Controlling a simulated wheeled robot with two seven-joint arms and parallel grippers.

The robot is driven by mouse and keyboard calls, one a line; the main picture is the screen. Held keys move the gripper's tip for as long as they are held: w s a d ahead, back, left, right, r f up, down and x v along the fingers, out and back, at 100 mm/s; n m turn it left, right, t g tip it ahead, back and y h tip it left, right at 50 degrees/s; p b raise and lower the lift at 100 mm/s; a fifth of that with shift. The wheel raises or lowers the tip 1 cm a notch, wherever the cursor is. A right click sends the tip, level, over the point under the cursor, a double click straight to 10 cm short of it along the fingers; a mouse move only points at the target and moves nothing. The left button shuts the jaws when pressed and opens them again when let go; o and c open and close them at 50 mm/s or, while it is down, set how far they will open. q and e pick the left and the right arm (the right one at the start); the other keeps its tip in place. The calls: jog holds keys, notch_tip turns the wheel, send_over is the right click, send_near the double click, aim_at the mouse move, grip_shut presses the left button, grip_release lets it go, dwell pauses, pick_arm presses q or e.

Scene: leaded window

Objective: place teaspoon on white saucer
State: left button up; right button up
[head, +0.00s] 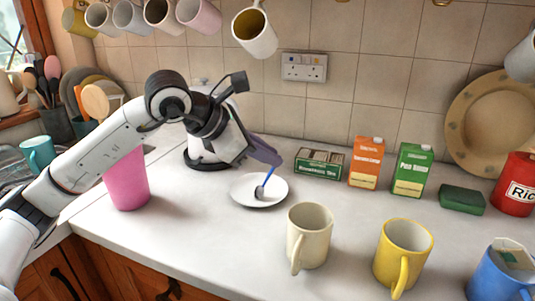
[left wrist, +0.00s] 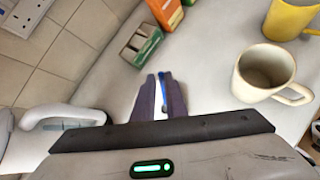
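The teaspoon (head: 260,191) has a blue handle and a grey bowl. In the head view it is tilted, handle up, with its bowl over the white saucer (head: 241,198). I cannot tell whether the bowl touches the saucer. My left gripper (head: 276,161) is above the saucer's back right edge, its purple-grey fingers shut on the handle. In the left wrist view the blue handle (left wrist: 163,93) shows between the fingertips (left wrist: 160,90); the spoon's bowl is hidden there. My right gripper is not in view.
A green tea box (head: 320,163) stands behind the saucer to the right. A cream mug (head: 309,237) and a yellow mug (head: 402,254) stand in front right. A pink tumbler (head: 127,182) is left. A white kettle-like object (head: 208,146) is behind. Mugs hang above, including one (head: 255,35).

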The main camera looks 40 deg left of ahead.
pick_arm(q)
jog(key=shift+o, duration=1.2)
jog(key=b+v, duration=0.1)
jog(key=v, duration=1.1)
jog(key=shift+r+b, duration=0.15)
jog(key=shift+b, duration=0.15)
jog(key=shift+d, duration=0.1)
